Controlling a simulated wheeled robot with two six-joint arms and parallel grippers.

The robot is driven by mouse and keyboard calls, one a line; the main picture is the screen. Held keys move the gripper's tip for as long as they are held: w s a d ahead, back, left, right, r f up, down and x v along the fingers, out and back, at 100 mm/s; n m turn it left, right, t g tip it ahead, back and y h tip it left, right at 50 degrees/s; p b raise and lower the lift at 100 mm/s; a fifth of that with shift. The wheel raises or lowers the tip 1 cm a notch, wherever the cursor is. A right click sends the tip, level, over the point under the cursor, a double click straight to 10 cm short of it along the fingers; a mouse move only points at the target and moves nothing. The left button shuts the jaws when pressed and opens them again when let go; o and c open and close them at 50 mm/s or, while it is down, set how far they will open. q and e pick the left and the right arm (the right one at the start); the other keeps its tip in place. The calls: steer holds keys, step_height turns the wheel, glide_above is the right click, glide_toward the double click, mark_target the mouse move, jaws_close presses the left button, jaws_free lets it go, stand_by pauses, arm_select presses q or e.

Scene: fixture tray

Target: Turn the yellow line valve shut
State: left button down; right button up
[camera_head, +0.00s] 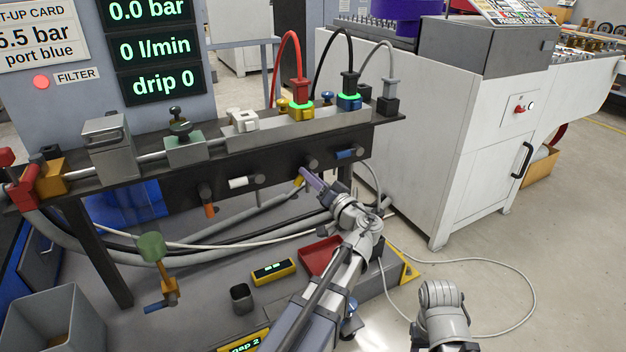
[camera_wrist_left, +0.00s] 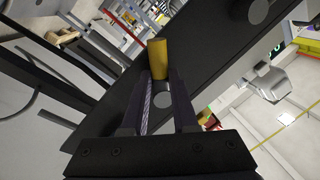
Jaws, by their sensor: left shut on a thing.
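The yellow line valve's lever (camera_head: 299,182) hangs down and to the left, at a slant, from its round pivot on the front of the dark rail. My left gripper (camera_head: 305,176) is at this lever, with its fingers shut on it. In the left wrist view the yellow lever (camera_wrist_left: 157,58) stands out past the fingertips of my left gripper (camera_wrist_left: 160,88). The fingers hide part of the lever. The gripper of my right arm is not in view; only a grey arm part shows at the bottom right.
An orange lever (camera_head: 209,210), a white lever (camera_head: 238,183) and a blue lever (camera_head: 346,154) sit along the same rail. Hoses run below it. A red tray (camera_head: 320,256) and a dark cup (camera_head: 241,298) stand on the low deck. The display (camera_head: 155,47) reads 0.0 bar, 0 l/min.

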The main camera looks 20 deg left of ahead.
arm_select(q)
steer(key=m, duration=0.1)
steer(key=m+t, duration=0.1)
steer(key=m, duration=0.1)
steer(key=r+m, duration=0.1)
steer(key=m, duration=0.1)
steer(key=shift+s+a, duration=0.3)
steer(key=shift+s, duration=0.1)
steer(key=m, duration=0.1)
steer(key=m+t, duration=0.1)
steer(key=m, duration=0.1)
steer(key=shift+s+a+r, duration=0.1)
steer(key=shift+r, duration=0.2)
steer(key=shift+r+m+t+h+p, duration=0.2)
steer(key=shift+m+t+h, duration=0.05)
steer(key=shift+m, duration=0.7)
steer(key=shift+r+m+t+h+p, duration=0.15)
steer(key=shift+m+t+h, duration=0.1)
steer(key=shift+m, duration=0.7)
steer(key=c, duration=0.7)
jaws_free()
steer(key=shift+s, duration=0.1)
steer(key=shift+b+v, duration=0.8)
steer(key=shift+v, duration=3.05)
